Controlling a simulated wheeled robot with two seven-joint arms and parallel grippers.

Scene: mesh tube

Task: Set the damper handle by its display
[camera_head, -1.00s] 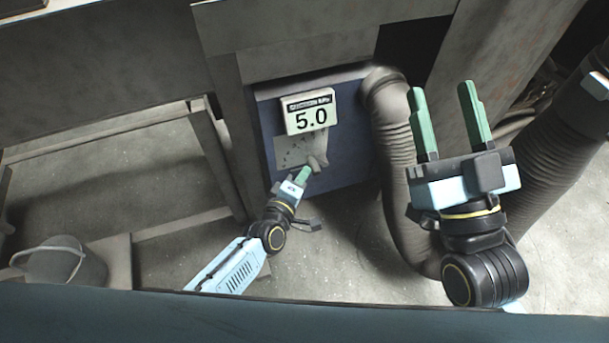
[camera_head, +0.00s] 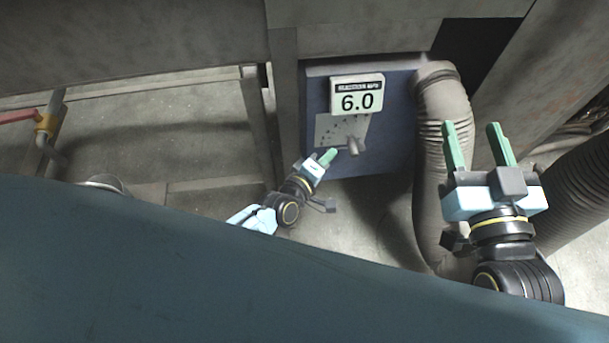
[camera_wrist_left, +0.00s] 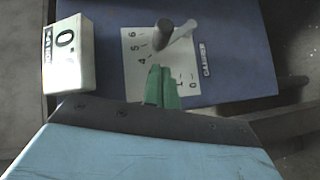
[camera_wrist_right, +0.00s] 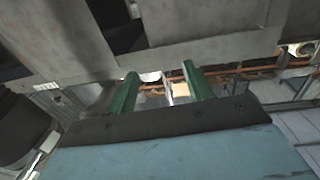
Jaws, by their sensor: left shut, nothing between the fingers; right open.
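The white display (camera_head: 357,96) on the blue box reads 6.0 in the head view; it shows side-on in the left wrist view (camera_wrist_left: 68,55). The grey damper handle (camera_head: 352,147) sticks out below it. In the left wrist view the handle's round knob (camera_wrist_left: 163,32) lies by the upper numbers of the scale plate (camera_wrist_left: 135,75). My left gripper (camera_head: 327,157) is shut and empty, its green fingertips (camera_wrist_left: 161,72) just short of the knob in the picture; I cannot tell whether they touch. My right gripper (camera_head: 477,140) is open and empty, well right of the handle.
The blue box (camera_head: 392,120) carries the display and scale. A thick ribbed hose (camera_head: 440,165) runs down its right side, behind my right gripper. A red-handled valve pipe (camera_head: 45,128) stands at the far left. A large dark surface (camera_head: 180,270) fills the lower foreground.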

